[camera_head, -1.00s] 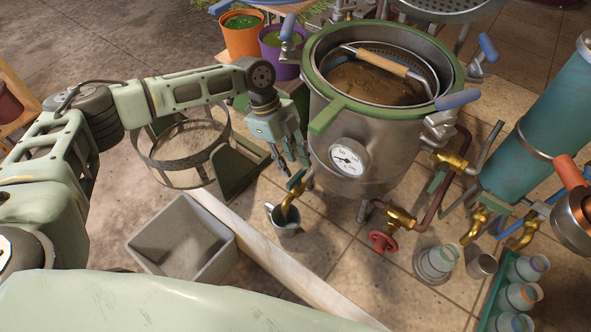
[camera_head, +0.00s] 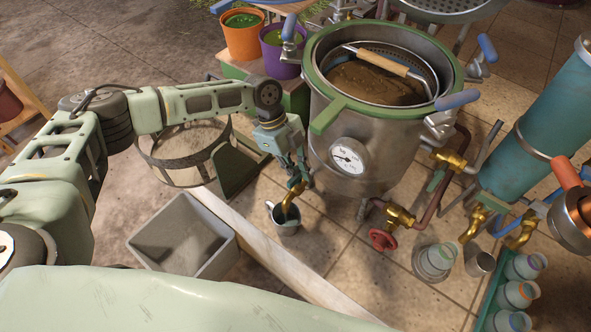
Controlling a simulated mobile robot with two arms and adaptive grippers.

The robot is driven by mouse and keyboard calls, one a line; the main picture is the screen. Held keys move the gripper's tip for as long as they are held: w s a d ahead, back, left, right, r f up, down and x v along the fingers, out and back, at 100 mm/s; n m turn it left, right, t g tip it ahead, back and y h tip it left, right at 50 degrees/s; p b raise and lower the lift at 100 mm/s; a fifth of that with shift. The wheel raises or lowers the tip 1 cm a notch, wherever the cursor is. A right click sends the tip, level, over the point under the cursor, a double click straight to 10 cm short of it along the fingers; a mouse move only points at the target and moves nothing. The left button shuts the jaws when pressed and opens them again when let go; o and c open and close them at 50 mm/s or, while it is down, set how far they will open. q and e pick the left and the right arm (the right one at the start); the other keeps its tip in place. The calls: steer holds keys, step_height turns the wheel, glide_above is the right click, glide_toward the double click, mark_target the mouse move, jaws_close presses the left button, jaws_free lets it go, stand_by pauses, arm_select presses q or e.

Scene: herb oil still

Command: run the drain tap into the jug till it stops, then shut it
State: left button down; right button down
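The brass drain tap (camera_head: 288,203) sits low on the left side of the steel still pot (camera_head: 375,150). Its small teal lever (camera_head: 296,185) shows just above the spout. A grey metal jug (camera_head: 287,225) stands upright on the floor tiles under the spout. Whether liquid runs from the spout is too small to tell. My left gripper (camera_head: 298,178) points down at the lever, its fingertips at or around it. The fingers overlap the lever, so I cannot tell if they grip it. My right gripper is not in view.
A red-wheeled valve (camera_head: 383,240) is right of the jug. A grey bin (camera_head: 182,240) and a pale kerb (camera_head: 262,248) lie to the left and front. Cups (camera_head: 519,294) stand in a green tray at lower right. A copper vessel (camera_head: 578,215) is at the right edge.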

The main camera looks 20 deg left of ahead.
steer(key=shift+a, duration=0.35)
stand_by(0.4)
arm_select(q)
steer(key=c, duration=2.5)
jaws_free()
steer(key=shift+c, duration=0.2)
steer(key=o, duration=0.7)
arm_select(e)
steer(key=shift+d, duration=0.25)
arm_select(q)
steer(key=shift+r, duration=0.1)
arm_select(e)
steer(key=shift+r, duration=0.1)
